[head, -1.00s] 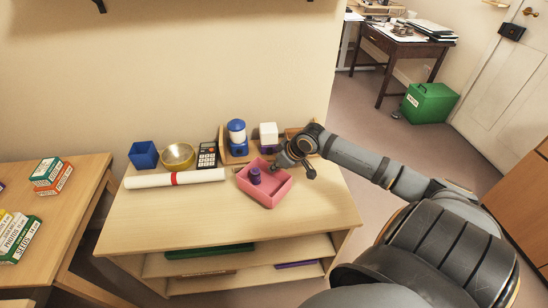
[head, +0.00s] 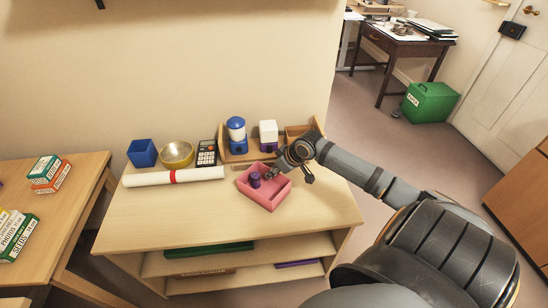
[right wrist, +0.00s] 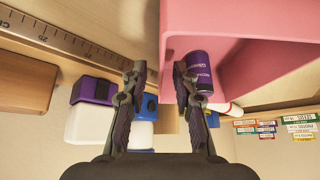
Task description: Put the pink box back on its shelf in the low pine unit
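The pink box (head: 262,198) is an open tray standing on top of the low pine unit (head: 180,218). A small purple can (head: 255,179) stands inside it; the can also shows in the right wrist view (right wrist: 199,72). My right gripper (head: 291,175) is open at the box's back right side, one finger over the inside and one outside. In the right wrist view the open fingers (right wrist: 159,75) stand either side of the edge of the pink wall (right wrist: 230,22), without visible grip. My left gripper is out of view.
Behind the box stand a wooden rack with a blue-and-white jar (head: 236,131) and a white block (head: 268,131). A white roll (head: 173,176), calculator (head: 207,153), gold bowl (head: 177,154) and blue cup (head: 142,153) are left. The shelves below hold a green item (head: 209,249) and purple item (head: 298,263).

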